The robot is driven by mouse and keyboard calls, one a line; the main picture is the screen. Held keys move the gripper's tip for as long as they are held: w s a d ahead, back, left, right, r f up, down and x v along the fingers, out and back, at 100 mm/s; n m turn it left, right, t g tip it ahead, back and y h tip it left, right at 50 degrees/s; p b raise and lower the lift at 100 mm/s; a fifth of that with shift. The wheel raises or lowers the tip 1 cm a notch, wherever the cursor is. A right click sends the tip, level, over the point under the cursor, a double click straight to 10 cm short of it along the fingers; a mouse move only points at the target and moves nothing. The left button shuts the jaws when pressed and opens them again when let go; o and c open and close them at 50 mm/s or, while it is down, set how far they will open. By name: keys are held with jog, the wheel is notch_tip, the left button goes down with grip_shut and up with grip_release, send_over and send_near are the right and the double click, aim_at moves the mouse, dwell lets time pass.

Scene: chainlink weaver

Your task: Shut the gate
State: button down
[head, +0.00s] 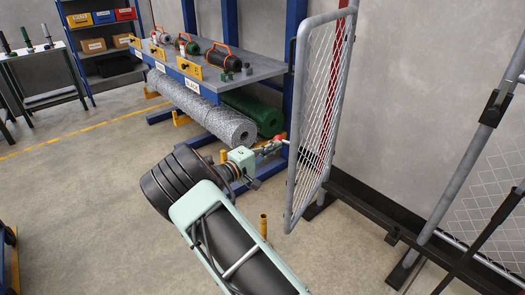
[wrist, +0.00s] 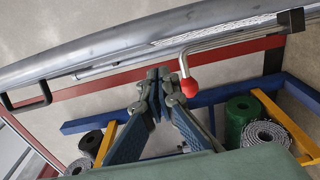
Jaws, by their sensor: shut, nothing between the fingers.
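The gate (head: 322,110) is a grey tubular frame with chain-link mesh. It stands open in the head view, swung out at an angle from the fence line on the right. In the wrist view its grey tube (wrist: 120,45) crosses the top. A bent metal lever with a red ball knob (wrist: 190,87) hangs from the gate side. My gripper (wrist: 158,74) is shut and empty, its fingertips just left of the knob; I cannot tell if they touch it. In the head view my gripper (head: 276,146) is left of the gate, partly blurred into the knob.
A grey post (head: 462,165) with a black fitting (head: 495,107) stands right of the opening. A dark floor rail (head: 375,212) runs along the wall. A blue rack with mesh rolls (head: 222,122) stands behind my gripper. A short yellow post (head: 263,225) stands left of the gate.

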jog(key=shift+s+d+r, duration=0.1)
jog(key=shift+s+d, duration=0.8)
jog(key=shift+d, duration=0.1)
jog(key=shift+s+d, duration=0.1)
jog(key=shift+d, duration=0.05)
